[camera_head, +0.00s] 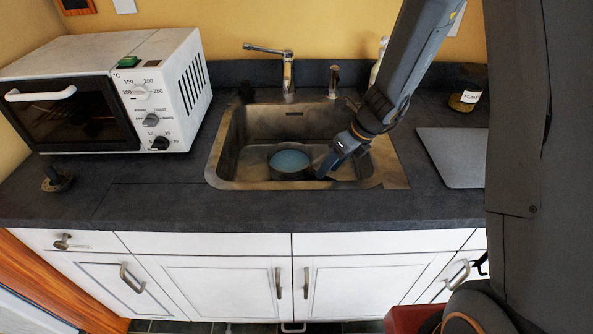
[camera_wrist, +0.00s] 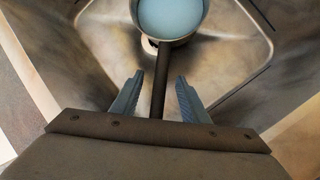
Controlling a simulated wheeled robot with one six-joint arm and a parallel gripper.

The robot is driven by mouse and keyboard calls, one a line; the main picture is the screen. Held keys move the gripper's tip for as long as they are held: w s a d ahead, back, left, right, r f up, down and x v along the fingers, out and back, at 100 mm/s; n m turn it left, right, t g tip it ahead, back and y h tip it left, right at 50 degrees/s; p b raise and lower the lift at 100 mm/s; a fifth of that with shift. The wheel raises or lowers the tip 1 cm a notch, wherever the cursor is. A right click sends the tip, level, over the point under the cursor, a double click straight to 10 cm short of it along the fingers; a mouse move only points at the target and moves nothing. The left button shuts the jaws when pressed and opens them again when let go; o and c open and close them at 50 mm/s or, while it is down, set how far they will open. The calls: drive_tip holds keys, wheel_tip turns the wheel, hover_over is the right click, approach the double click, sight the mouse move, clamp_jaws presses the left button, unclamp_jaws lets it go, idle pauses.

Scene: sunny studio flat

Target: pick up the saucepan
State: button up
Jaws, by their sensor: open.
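The saucepan (camera_head: 290,163) sits in the sink basin, round and dark-rimmed with a pale blue inside. In the wrist view the saucepan (camera_wrist: 171,18) is at the top, and its long dark handle (camera_wrist: 159,75) runs down toward me. My gripper (camera_head: 325,168) reaches down into the sink at the saucepan's right. In the wrist view my gripper (camera_wrist: 158,90) is open, with one finger on each side of the handle. The handle's near end is hidden behind my gripper body.
The sink (camera_head: 232,150) has steep walls around my gripper. A tap (camera_head: 288,75) stands behind it. A white toaster oven (camera_head: 110,95) is at the left; a grey board (camera_head: 455,155) and a jar (camera_head: 465,98) are at the right. The counter left of the sink is mostly clear.

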sight(309, 174)
drive_tip(key=x, duration=0.4)
drive_tip(key=shift+d, duration=0.15)
drive_tip(key=shift+w+f, duration=0.1)
drive_tip(key=shift+f, duration=0.25)
idle(0.3)
drive_tip(key=c, duration=1)
clamp_jaws()
drive_tip(key=shift+w+r, duration=0.1)
